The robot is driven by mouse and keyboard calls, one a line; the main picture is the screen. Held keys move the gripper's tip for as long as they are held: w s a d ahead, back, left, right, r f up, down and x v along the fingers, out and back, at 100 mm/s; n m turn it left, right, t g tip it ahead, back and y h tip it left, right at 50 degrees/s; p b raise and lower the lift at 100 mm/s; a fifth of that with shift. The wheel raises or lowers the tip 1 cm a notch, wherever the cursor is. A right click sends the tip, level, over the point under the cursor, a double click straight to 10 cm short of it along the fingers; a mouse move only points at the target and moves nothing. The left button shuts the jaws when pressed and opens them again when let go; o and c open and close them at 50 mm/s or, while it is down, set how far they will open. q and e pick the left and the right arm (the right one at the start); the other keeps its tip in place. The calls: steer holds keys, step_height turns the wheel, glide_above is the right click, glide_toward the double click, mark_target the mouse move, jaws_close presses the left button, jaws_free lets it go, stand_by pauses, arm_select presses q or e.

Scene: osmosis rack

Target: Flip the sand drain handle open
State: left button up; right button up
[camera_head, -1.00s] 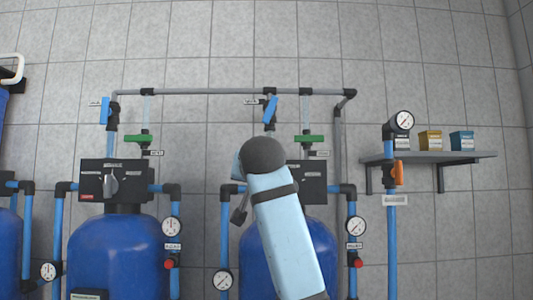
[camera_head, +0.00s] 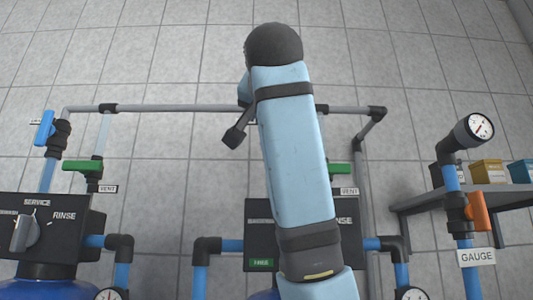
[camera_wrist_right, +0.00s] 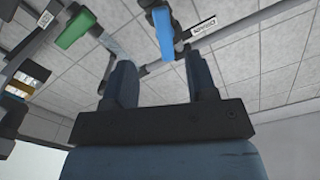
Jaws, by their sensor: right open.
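In the right wrist view a blue valve handle (camera_wrist_right: 163,35) hangs on a dark valve beside a small white label (camera_wrist_right: 203,22), which seems to read DRAIN. My right gripper (camera_wrist_right: 160,62) is open. Its fingers stand either side of the handle's line in the picture; I cannot tell whether they touch it. In the head view my right arm covers this handle and the gripper. Another blue handle (camera_head: 45,128) shows on the left unit, close to upright. My left gripper is not in view.
Green vent handles (camera_head: 340,167) sit near the valves; one shows in the wrist view (camera_wrist_right: 75,28). A grey pipe (camera_head: 180,108) runs along the tiled wall. At right are a gauge pipe with an orange handle (camera_head: 479,211) and a shelf (camera_head: 420,200) with small boxes.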

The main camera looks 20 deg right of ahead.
steer(key=p+x, duration=0.2)
steer(key=x, duration=1)
steer(key=shift+w+d+r, duration=0.1)
steer(key=shift+w+d, duration=0.05)
steer(key=shift+w, duration=0.2)
